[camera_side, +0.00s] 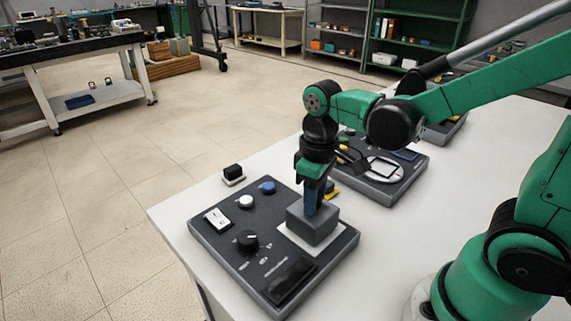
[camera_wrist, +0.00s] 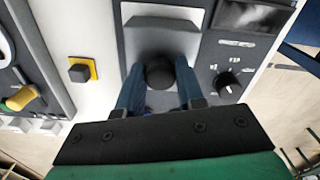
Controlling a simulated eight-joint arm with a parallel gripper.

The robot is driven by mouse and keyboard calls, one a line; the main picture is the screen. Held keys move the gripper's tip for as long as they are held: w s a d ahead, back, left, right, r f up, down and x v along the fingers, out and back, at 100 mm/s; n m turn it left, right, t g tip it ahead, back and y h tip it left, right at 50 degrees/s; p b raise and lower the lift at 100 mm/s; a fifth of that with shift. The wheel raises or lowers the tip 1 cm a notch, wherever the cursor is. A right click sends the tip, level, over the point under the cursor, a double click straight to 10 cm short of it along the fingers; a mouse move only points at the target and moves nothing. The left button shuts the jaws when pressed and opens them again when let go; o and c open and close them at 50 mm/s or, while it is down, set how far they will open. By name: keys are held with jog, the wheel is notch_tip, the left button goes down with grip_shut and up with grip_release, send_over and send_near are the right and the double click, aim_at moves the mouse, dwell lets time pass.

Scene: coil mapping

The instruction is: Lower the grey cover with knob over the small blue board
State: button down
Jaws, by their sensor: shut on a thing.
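The grey cover (camera_side: 312,228) is a box shape over the white plate (camera_side: 290,240) on the dark grey control panel (camera_side: 205,240). In the wrist view the cover (camera_wrist: 160,38) lies inside the white plate's outline. Its round black knob (camera_wrist: 160,73) sits between my two blue fingers. My gripper (camera_side: 318,205) points down and is shut on the knob. The cover looks level and very low over the plate. I cannot tell whether it touches. The small blue board is not seen; the cover and my gripper block that spot.
The panel also carries a black rotary knob (camera_side: 247,240), a white rocker switch (camera_side: 216,219), a white button (camera_side: 246,202) and a blue button (camera_side: 268,187). A black block on a yellow base (camera_wrist: 80,70) stands beside the panel. A second panel (camera_side: 390,190) lies behind.

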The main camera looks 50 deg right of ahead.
grip_release()
dwell(0.4)
jog(key=shift+r, duration=0.1)
jog(key=shift+r, duration=3.45)
jog(key=t, duration=0.1)
jog(key=m+t, duration=0.1)
jog(key=f+t, duration=0.1)
jog(key=t, duration=0.1)
jog(key=shift+s+d+f+m, duration=0.1)
jog(key=shift+s+d+m, duration=0.15)
jog(key=shift+m, duration=0.15)
jog(key=t, duration=0.2)
jog(key=m+t, duration=0.1)
jog(key=shift+w+d+f, duration=0.15)
jog(key=shift+f, duration=0.1)
